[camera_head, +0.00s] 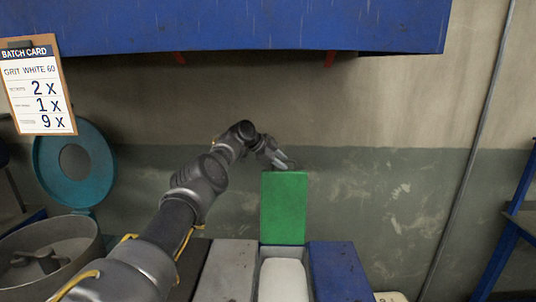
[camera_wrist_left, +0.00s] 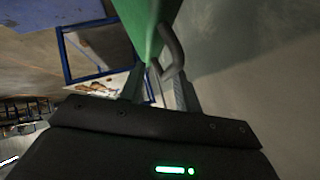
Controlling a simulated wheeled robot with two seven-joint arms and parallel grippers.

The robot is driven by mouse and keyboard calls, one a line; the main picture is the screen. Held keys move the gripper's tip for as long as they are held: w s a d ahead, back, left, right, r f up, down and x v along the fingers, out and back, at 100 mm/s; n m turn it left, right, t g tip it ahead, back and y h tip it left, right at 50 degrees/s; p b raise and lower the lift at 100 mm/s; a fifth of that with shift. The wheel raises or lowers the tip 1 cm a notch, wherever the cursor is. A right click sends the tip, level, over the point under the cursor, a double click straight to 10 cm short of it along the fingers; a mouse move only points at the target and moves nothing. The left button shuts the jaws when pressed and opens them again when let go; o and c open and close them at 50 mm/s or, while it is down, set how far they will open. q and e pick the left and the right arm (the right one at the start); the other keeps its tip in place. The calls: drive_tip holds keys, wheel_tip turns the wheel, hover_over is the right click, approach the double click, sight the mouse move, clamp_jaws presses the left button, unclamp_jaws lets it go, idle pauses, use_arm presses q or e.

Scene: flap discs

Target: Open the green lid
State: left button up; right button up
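The green lid (camera_head: 284,208) stands upright at the back of an open bin (camera_head: 266,253), in the middle of the bin row. White contents show inside the bin. My left gripper (camera_head: 281,161) is at the lid's top edge. In the left wrist view, the green lid (camera_wrist_left: 143,22) comes down from the top, and a grey bar handle (camera_wrist_left: 170,48) shows beside its edge. My left gripper's fingers (camera_wrist_left: 154,88) are apart, with the handle close to their tips; I cannot tell whether they touch it. My right gripper is not in view.
A grey lid (camera_head: 228,270) and a blue lid (camera_head: 338,270) lie flat on either side of the open bin. A round drum (camera_head: 45,250) with a raised teal lid (camera_head: 98,165) stands at left. A blue shelf (camera_head: 220,25) hangs above, with a batch card (camera_head: 38,88) at left.

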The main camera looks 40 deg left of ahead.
use_arm(q)
drive_tip(key=b+v, duration=0.3)
drive_tip(key=v, duration=0.6)
drive_tip(key=shift+s+r+b, duration=0.2)
drive_tip(key=shift+s+b, duration=0.1)
